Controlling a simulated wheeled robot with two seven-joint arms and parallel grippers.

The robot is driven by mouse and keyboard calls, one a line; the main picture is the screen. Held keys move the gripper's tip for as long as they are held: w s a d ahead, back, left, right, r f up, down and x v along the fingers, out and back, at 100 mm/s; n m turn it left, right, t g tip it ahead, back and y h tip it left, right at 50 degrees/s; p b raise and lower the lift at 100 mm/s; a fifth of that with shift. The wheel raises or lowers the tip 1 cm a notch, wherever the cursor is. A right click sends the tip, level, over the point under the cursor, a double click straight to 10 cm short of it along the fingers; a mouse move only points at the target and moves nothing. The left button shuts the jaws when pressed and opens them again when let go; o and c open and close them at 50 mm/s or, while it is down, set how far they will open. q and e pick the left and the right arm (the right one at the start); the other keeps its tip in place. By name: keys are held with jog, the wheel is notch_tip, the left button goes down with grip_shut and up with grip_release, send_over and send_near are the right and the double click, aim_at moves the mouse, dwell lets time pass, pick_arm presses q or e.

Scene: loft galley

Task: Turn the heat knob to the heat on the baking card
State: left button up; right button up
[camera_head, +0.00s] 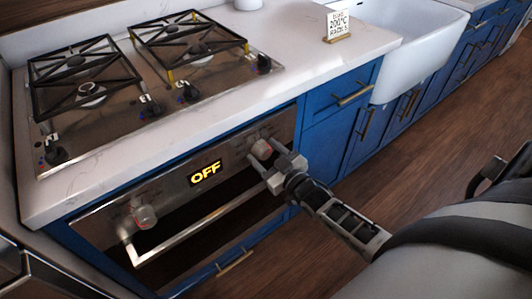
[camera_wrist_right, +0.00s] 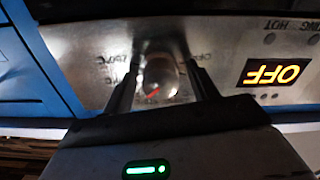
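The heat knob (camera_head: 261,149) is a round metal knob on the oven panel, right of the lit display (camera_head: 205,173), which reads OFF. The baking card (camera_head: 339,24) stands on the counter near the sink; its middle line appears to read 200°C. My right gripper (camera_head: 277,166) is at the knob. In the right wrist view the knob (camera_wrist_right: 160,79) with a red mark sits between the open fingers (camera_wrist_right: 162,68), with small gaps visible at its sides. The display there (camera_wrist_right: 272,72) appears upside down and also reads OFF. My left gripper is not in view.
A second knob (camera_head: 144,214) sits at the panel's left. The oven door handle (camera_head: 195,227) runs below the panel, close under my right gripper. The gas hob (camera_head: 130,75) is on the white counter above. Wooden floor (camera_head: 320,260) lies open in front.

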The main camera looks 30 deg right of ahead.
jog(key=shift+s, duration=0.1)
jog(key=s+d, duration=0.1)
jog(key=s, duration=1.4)
jog(key=shift+s, duration=0.35)
jog(key=a+g, duration=0.7)
jog(key=s+a+r+m+g+h, duration=0.1)
jog(key=s+a+r+g, duration=0.25)
jog(key=s+g, duration=0.45)
jog(key=w+a+f+t+y, duration=0.3)
jog(key=w+a+f+t, duration=0.2)
jog(key=t, duration=0.2)
jog(key=shift+a+f, duration=0.35)
jog(key=shift+a, duration=0.05)
